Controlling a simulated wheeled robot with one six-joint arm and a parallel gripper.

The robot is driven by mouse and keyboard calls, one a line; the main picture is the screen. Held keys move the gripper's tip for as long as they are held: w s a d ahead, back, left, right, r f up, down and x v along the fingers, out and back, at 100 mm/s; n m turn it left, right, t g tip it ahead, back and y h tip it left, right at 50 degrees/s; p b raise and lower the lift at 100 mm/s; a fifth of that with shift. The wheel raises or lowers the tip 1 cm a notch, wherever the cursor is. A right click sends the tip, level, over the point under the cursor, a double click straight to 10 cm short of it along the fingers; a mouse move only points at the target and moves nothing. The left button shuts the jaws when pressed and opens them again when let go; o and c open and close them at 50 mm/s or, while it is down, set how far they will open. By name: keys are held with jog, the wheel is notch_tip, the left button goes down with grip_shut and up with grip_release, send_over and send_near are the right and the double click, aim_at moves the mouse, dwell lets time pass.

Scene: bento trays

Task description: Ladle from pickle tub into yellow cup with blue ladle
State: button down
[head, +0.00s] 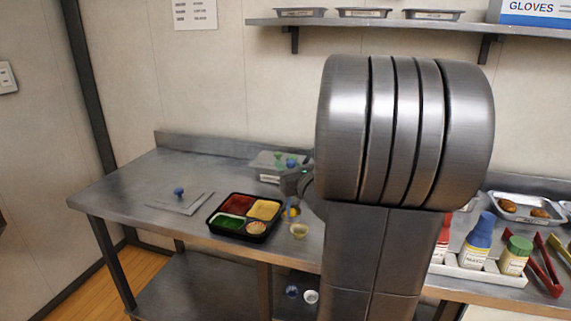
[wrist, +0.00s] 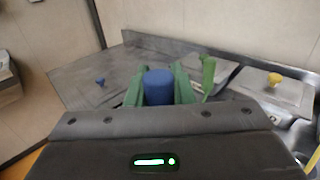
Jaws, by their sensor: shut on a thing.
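My gripper (wrist: 158,92) has green fingers shut on the blue ladle's handle (wrist: 158,86). The ladle's bowl and any contents cannot be made out. A steel tub (head: 268,176) with a white label stands behind the gripper; its label is too small to read, so I cannot tell whether it is the pickle tub.
A black bento tray (head: 213,229) with red, yellow, green and brown fillings is left of the cup. A blue-knobbed lid (head: 172,205) lies farther left. A green handle (wrist: 208,74) and a yellow-knobbed lid (wrist: 285,92) are right of the gripper.

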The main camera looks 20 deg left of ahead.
jog(key=w+d+f+m+p, duration=1)
jog(key=f+m+p, duration=0.1)
jog(key=m, duration=0.4)
jog(key=shift+d+f+p, duration=0.25)
jog(key=shift+d+p, duration=0.15)
jog(key=shift+p, duration=0.1)
dwell(0.5)
jog(key=shift+w+r, duration=0.1)
jog(key=shift+r, duration=0.05)
dwell(1.1)
